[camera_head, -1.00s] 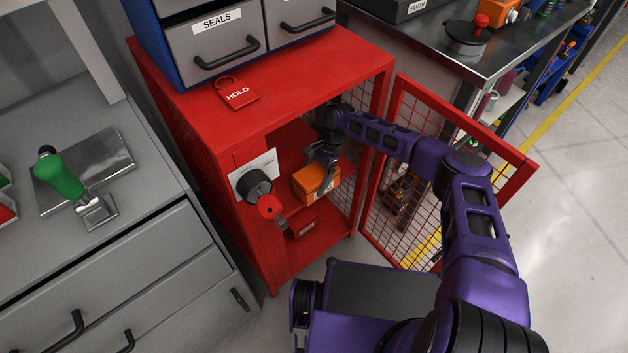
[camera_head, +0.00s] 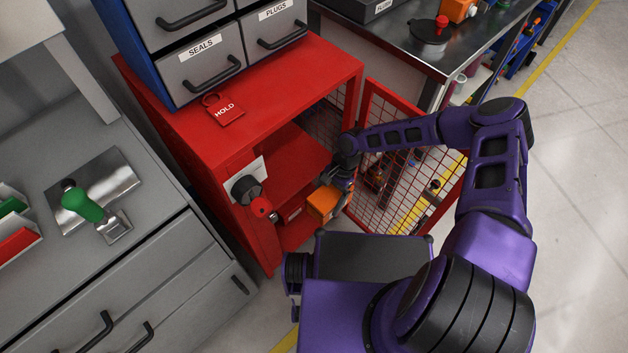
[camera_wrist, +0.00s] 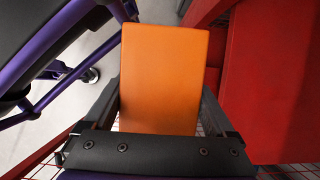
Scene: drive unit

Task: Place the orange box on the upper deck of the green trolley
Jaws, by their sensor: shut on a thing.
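The orange box (camera_head: 323,203) is held in my gripper (camera_head: 332,188) at the open front of the red cabinet, beside its mesh door. In the wrist view the orange box (camera_wrist: 163,75) fills the middle, with a dark finger of my gripper (camera_wrist: 160,108) along each side of it. My gripper is shut on the box. The green trolley does not show in any view.
The red cabinet (camera_head: 337,66) stands open, its mesh door (camera_head: 392,170) swung out to the right. A grey workbench (camera_head: 120,262) is at the left. A steel table (camera_head: 395,38) stands behind. Floor (camera_head: 585,170) is clear at the right.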

